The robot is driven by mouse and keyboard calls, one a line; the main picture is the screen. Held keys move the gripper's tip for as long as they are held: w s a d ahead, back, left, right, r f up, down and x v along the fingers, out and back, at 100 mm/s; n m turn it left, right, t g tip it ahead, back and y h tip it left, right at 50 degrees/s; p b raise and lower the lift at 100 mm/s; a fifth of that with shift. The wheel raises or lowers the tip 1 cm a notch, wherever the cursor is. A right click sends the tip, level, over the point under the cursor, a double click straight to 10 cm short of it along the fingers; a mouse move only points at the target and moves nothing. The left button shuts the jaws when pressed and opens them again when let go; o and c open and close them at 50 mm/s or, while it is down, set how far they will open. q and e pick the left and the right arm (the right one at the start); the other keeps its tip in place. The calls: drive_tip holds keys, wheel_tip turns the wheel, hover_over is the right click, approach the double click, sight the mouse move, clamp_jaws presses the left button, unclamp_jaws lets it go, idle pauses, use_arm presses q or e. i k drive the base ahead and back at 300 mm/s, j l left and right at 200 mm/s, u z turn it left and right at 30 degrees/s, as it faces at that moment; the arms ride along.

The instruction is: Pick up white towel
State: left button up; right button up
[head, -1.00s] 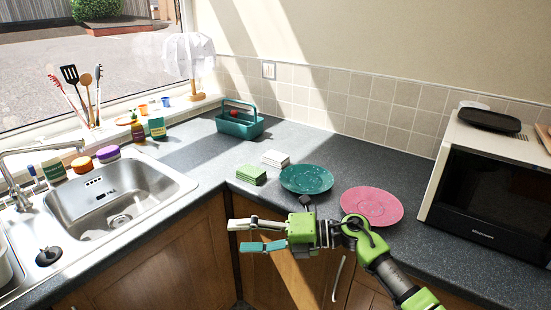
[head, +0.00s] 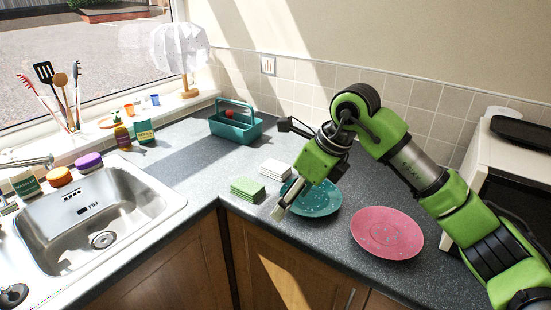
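The white towel (head: 275,168) lies folded in a small stack on the worktop, behind and right of the folded green towel (head: 247,189). My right gripper (head: 281,208) comes in from the right and points down and left, in front of the teal plate (head: 322,198). Its fingertips appear right of the green towel and nearer than the white towel, with nothing visible in them. The fingers overlap in this view, so their opening is hidden. My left gripper is not in view.
A pink plate (head: 387,233) lies on the worktop (head: 190,165) below my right arm. A teal caddy (head: 236,128) stands behind the towels. The sink (head: 120,200) is at left and a microwave (head: 520,180) at right. The worktop left of the towels is clear.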

sight(274, 169)
drive_tip(key=i, duration=1)
